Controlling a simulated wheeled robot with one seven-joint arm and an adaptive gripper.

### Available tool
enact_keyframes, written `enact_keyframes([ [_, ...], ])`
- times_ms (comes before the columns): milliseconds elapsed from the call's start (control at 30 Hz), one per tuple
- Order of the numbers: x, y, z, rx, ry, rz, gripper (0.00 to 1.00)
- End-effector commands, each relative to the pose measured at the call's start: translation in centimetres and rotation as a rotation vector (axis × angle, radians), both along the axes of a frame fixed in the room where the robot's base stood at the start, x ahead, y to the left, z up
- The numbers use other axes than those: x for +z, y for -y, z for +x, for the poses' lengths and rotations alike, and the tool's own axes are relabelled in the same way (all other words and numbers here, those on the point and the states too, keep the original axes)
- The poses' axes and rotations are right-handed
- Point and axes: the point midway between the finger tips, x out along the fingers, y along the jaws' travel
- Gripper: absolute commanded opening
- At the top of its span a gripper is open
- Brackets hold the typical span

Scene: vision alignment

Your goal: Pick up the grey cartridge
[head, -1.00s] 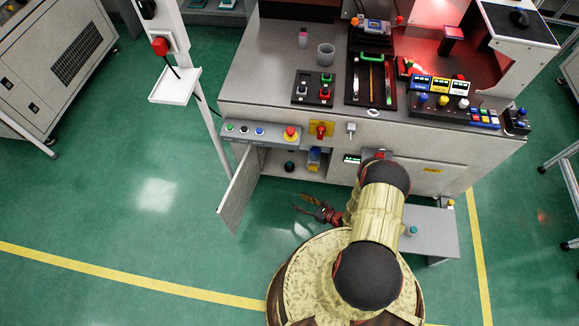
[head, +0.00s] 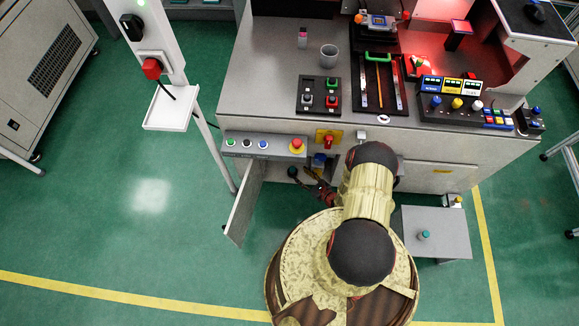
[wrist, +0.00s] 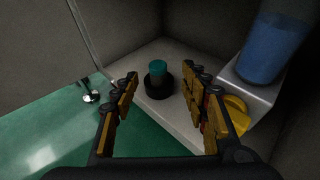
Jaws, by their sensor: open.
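My gripper is open and empty. In the head view my gripper (head: 312,187) is at the cabinet opening, partly hidden by my arm. The cartridge's dark base (head: 292,172) shows there just left of it.
A blue container (wrist: 268,50) sits in a pale holder (wrist: 245,90) to the right, with a yellow round part (wrist: 236,112) below. The open cabinet door (head: 243,205) stands at left. A grey side stand (head: 445,225) holds another small teal-topped item (head: 424,236).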

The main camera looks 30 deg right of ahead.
Motion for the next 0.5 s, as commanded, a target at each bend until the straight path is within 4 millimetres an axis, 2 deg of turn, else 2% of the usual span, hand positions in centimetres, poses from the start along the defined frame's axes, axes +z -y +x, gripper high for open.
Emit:
enact_keyframes([
  [133, -0.4, -0.2, 0.7, 0.003, 0.0, -0.001, 0.45],
  [500, -2.1, -1.3, 4.3, 0.005, 0.0, -0.001, 0.45],
])
